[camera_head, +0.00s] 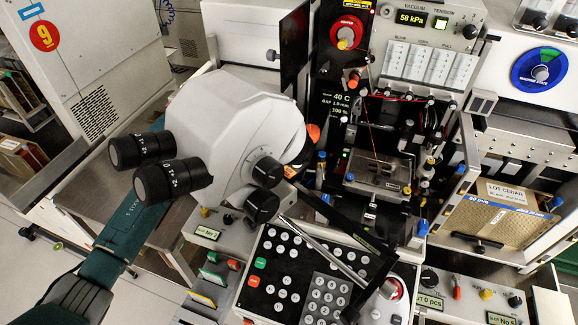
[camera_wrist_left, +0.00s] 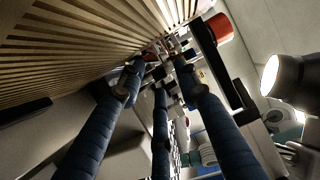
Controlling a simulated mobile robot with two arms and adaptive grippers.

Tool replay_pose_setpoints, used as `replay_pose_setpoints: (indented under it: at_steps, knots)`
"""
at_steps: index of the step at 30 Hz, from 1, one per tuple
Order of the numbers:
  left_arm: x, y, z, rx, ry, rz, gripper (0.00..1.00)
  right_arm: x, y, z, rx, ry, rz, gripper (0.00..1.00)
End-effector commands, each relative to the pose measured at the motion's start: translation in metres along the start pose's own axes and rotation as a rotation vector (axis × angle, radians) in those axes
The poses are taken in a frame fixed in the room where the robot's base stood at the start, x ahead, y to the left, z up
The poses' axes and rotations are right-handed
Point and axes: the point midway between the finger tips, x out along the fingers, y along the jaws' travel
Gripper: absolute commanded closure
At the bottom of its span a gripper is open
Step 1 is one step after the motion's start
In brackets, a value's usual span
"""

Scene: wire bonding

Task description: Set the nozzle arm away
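My left arm (camera_head: 115,245) comes in from the lower left in the head view and passes behind the microscope (camera_head: 235,130), which hides its gripper there. In the left wrist view my left gripper (camera_wrist_left: 158,72) has its dark blue fingers spread, with a gap between the tips. Small machine parts show beyond the tips, too small to make out. In the head view a black bar (camera_head: 350,228) and a silver rod slant across the front of the bonder, before the metal work stage (camera_head: 380,175). I cannot tell for certain whether these are the nozzle arm. My right gripper is not in view.
The microscope's eyepieces (camera_head: 172,180) and focus knobs crowd the left side. A keypad panel (camera_head: 300,285) and red button lie in front. A cardboard box (camera_head: 495,215) stands at the right. In the wrist view a slatted surface (camera_wrist_left: 75,45) and a red-orange part (camera_wrist_left: 220,28) are close.

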Motion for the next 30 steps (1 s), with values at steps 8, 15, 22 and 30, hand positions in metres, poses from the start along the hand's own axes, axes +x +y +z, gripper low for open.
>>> replay_pose_setpoints:
  at_steps: [8,15,22,30]
  knots:
    - [-0.055,0.001,0.001,-0.001,-0.005,0.004,0.67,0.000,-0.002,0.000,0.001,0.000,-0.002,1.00]
    - [-0.098,0.001,0.001,-0.001,-0.002,0.002,0.67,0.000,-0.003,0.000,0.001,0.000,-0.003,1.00]
    - [-0.113,0.000,0.000,0.000,0.000,0.000,0.67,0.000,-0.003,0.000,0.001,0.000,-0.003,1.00]
    - [-0.113,0.000,0.000,0.000,0.000,0.000,0.67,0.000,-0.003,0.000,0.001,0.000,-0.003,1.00]
